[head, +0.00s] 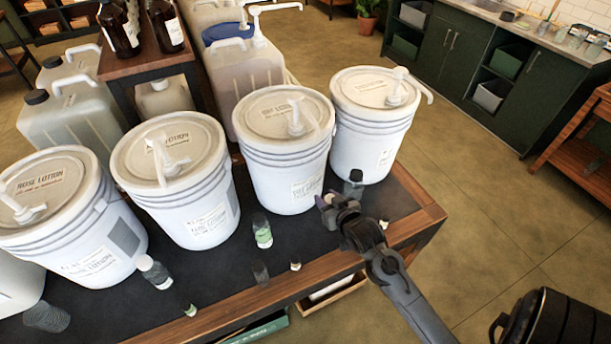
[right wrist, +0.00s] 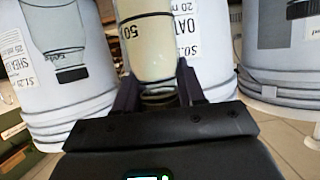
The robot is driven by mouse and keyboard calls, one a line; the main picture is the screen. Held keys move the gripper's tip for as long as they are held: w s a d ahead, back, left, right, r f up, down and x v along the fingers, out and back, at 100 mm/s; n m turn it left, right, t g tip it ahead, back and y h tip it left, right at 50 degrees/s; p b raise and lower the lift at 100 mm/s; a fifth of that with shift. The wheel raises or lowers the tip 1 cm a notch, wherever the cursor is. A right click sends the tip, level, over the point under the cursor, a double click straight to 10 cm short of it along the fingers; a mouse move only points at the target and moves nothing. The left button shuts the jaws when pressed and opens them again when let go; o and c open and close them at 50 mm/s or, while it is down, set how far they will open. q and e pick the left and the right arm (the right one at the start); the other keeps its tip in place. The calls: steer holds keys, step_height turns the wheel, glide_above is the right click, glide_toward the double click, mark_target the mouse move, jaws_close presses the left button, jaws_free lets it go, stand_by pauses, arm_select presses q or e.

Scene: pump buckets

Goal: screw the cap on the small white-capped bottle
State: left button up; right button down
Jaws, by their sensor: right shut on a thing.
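My right gripper (head: 328,200) is at the right part of the dark table top, in front of the two right buckets. In the right wrist view its dark fingers (right wrist: 158,88) are shut on the narrow end of a cream-coloured bottle (right wrist: 150,45) marked "50". A pale part shows between the fingers; I cannot tell whether it is the cap or how it is seated. In the head view the gripper mostly hides this bottle. A dark-capped bottle (head: 353,184) stands just beyond the gripper and shows in the right wrist view (right wrist: 65,40). My left gripper is not in view.
White pump buckets stand in a row, including the right one (head: 375,125) and its neighbour (head: 287,150). The table's front edge (head: 240,305) is wooden. Open floor lies right.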

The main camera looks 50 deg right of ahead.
steer(key=shift+r, duration=0.1)
steer(key=w+a+r+n+t+y, duration=0.15)
steer(key=a+r, duration=0.25)
steer(key=a, duration=0.7)
steer(key=a+r+n+y, duration=0.3)
steer(key=a+r, duration=0.1)
steer(key=a, duration=0.8)
step_height(320, 180, up, 11)
steer(key=s+p, duration=0.2)
steer(key=p, duration=1.9)
steer(key=shift+s+d+f, duration=0.15)
steer(key=shift+s+d, duration=0.15)
steer(key=shift+d, duration=0.05)
steer(key=shift+a+y, duration=0.1)
steer(key=shift+y, duration=0.15)
steer(key=a+r+n+g+y, duration=0.1)
steer(key=a+r+n+y, duration=0.3)
steer(key=a, duration=0.3)
steer(key=w+a+r+n+g+y, duration=0.1)
steer(key=a+r+n+g+y, duration=0.1)
steer(key=a+r, duration=0.4)
steer(key=shift+a+r+n+y, duration=0.25)
steer(key=shift+a+n+y, duration=0.6)
steer(key=shift+a+y, duration=0.4)
steer(key=shift+d+g, duration=0.15)
steer(key=shift+g, duration=0.1)
